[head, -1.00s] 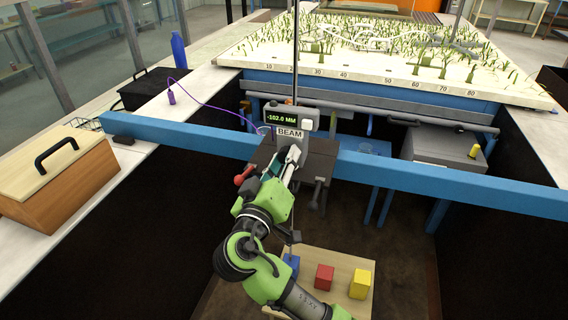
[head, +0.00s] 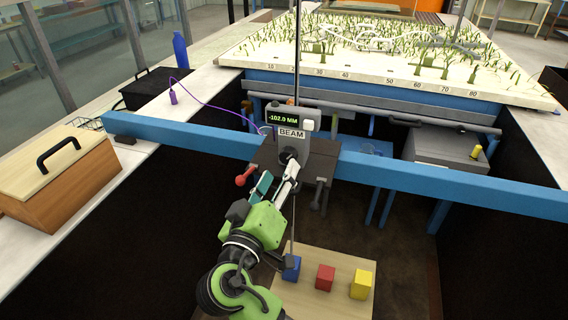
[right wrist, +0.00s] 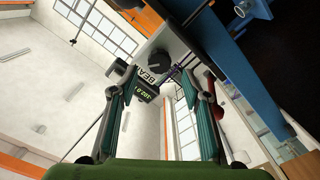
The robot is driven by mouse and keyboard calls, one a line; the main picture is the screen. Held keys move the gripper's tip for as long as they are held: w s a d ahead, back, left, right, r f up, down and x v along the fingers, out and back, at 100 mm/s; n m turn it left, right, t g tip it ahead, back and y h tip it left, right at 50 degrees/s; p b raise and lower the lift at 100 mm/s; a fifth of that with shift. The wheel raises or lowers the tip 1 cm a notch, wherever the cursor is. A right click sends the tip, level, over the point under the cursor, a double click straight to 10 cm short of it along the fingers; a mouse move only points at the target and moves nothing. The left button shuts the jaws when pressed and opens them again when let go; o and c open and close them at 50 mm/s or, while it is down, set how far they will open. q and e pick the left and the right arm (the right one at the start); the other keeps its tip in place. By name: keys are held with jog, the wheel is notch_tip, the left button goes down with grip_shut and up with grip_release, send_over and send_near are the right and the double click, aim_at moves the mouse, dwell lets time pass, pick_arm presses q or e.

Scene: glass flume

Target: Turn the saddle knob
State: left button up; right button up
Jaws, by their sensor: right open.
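The saddle (head: 322,160) is a dark carriage on the blue beam, with a grey box marked BEAM above it reading -102.0 MM. A round black knob (head: 289,155) sits on its front below the label; it also shows in the right wrist view (right wrist: 159,60), beyond the fingers. My right gripper (head: 277,178) is in front of and below this knob, fingers spread and empty, apart from it. In the right wrist view the open fingers (right wrist: 152,90) stand on either side with nothing between them. My left gripper is not in view.
A red-ended lever (head: 241,180) sticks out left of the saddle. The blue beam (head: 440,188) crosses the flume. A thin vertical rod rises at the saddle. Below is a wooden board (head: 318,258) with blue, red and yellow blocks. A wooden box (head: 58,180) stands at left.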

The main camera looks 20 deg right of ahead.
jog(key=v, duration=0.6)
jog(key=shift+s, duration=0.15)
dwell(1.0)
